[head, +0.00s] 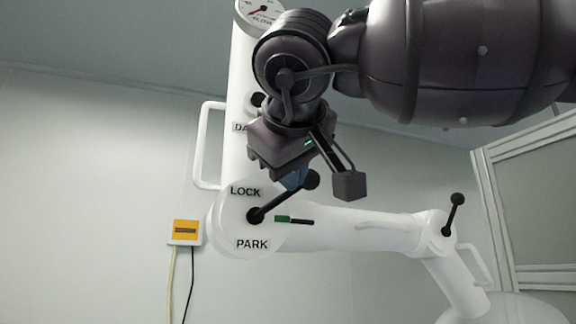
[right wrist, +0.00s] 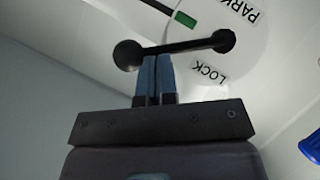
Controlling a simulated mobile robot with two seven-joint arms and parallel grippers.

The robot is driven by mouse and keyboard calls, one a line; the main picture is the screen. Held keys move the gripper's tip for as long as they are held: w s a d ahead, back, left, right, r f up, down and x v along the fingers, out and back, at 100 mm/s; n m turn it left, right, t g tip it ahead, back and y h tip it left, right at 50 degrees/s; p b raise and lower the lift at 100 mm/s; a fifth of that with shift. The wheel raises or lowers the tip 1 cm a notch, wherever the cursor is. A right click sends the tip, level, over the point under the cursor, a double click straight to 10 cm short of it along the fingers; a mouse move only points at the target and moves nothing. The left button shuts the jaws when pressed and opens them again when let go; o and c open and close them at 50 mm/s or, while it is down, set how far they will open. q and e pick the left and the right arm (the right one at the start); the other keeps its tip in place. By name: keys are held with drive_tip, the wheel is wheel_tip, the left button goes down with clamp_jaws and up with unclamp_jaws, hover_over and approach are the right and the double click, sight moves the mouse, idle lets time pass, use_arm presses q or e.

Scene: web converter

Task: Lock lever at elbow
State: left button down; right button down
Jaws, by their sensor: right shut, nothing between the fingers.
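The elbow lever (head: 279,200) is a black rod with a round knob, on the white round elbow joint (head: 225,222) of a white jointed arm. It runs from its pivot up and right to the knob, between the LOCK label (head: 245,191) above and the PARK label (head: 252,244) below. My right gripper (head: 297,180) is close to the lever's knob end in the head view. In the right wrist view its blue fingers (right wrist: 156,62) are shut together, with tips at the side of the lever rod (right wrist: 180,47), near the knob; contact is unclear. My left gripper is out of view.
A green and black pointer (head: 294,220) sits beside the pivot. Another black lever (head: 453,213) stands on the white arm at right. A gauge (head: 262,9) is at the top. A yellow wall plate (head: 185,231) with cables is at left. A blue part (right wrist: 312,145) shows at the wrist view's right edge.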

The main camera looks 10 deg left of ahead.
use_arm(q)
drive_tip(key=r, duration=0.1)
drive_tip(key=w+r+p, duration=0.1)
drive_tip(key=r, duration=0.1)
drive_tip(key=shift+p, duration=0.3)
use_arm(e)
drive_tip(key=shift+w+d+f+m+g+y, duration=0.3)
drive_tip(key=shift+d+f+m+g+y, duration=0.25)
drive_tip(key=shift+m, duration=0.25)
drive_tip(key=shift+r, duration=0.1)
